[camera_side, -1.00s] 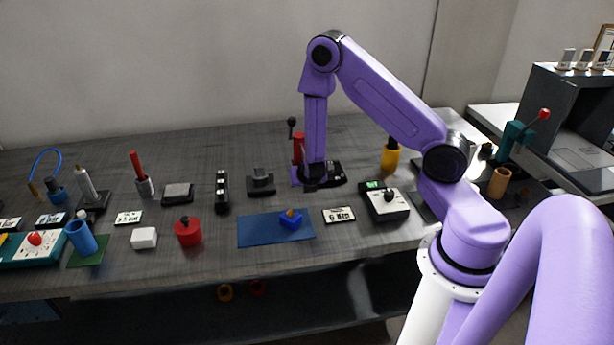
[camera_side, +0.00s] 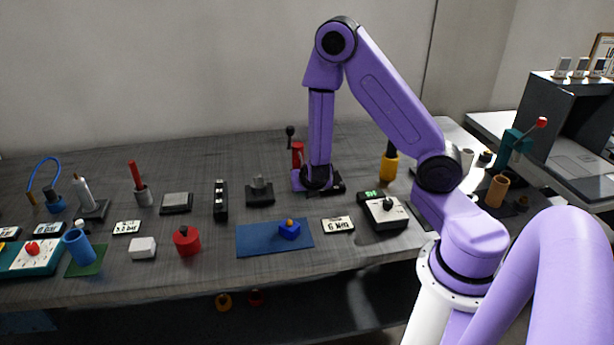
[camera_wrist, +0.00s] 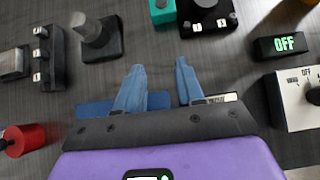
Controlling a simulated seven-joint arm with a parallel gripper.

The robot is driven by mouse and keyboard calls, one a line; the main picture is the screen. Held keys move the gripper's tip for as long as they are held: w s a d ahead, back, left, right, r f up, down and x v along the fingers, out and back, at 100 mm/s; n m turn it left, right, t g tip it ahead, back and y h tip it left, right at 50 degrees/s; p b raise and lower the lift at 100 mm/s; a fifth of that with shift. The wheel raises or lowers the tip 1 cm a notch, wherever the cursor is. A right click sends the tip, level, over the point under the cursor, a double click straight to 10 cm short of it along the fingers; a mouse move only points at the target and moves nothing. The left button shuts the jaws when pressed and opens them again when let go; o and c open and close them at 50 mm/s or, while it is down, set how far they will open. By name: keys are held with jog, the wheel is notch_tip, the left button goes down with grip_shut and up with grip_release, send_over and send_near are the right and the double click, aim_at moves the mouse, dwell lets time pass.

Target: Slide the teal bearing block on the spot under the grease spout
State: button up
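The teal block (camera_wrist: 162,11) shows at the top edge of the wrist view, cut off by the frame. It is just left of a black base (camera_wrist: 208,20) with white marks. I cannot make out the block in the side view. A red stand with a black lever (camera_side: 297,155) rises behind my gripper there, on a dark base (camera_side: 335,186); I cannot tell if this is the grease spout. My gripper (camera_wrist: 160,68) points down with its two bluish fingers apart and nothing between them. The block is beyond the fingertips. In the side view the gripper's fingers are hard to make out.
A blue mat (camera_side: 255,242) with a blue block (camera_side: 289,231) lies in front of my gripper. A label plate (camera_side: 338,225) and a switch box (camera_side: 386,213) are to its right. A black post on a base (camera_side: 260,192) and a red canister (camera_side: 187,241) stand to the left.

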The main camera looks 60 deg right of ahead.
jog(key=o, duration=0.5)
jog(key=shift+d+r+m, duration=0.15)
jog(key=shift+d+m, duration=0.15)
jog(key=shift+m, duration=0.2)
jog(key=o, duration=0.3)
jog(key=d+m+g, duration=0.1)
jog(key=m, duration=0.2)
jog(key=d+r+m+g, duration=0.1)
jog(key=m, duration=0.2)
jog(key=s+d+m+g, duration=0.1)
jog(key=d+m, duration=0.1)
jog(key=m, duration=0.1)
jog(key=shift+s+r+h, duration=0.1)
jog(key=shift+r+h, duration=0.15)
jog(key=shift+h, duration=0.15)
jog(key=w+d+r+m+y, duration=0.1)
jog(key=w+r+m+y, duration=0.1)
jog(key=m, duration=0.9)
jog(key=w+d+r+m+y, duration=0.2)
jog(key=r+m, duration=0.3)
jog(key=m, duration=0.7)
jog(key=shift+w+d+r+m+t+y, duration=0.2)
jog(key=shift+w+r+m+t+y, duration=0.1)
jog(key=shift+w, duration=0.3)
jog(key=x, duration=1.7)
jog(key=shift+f, duration=0.25)
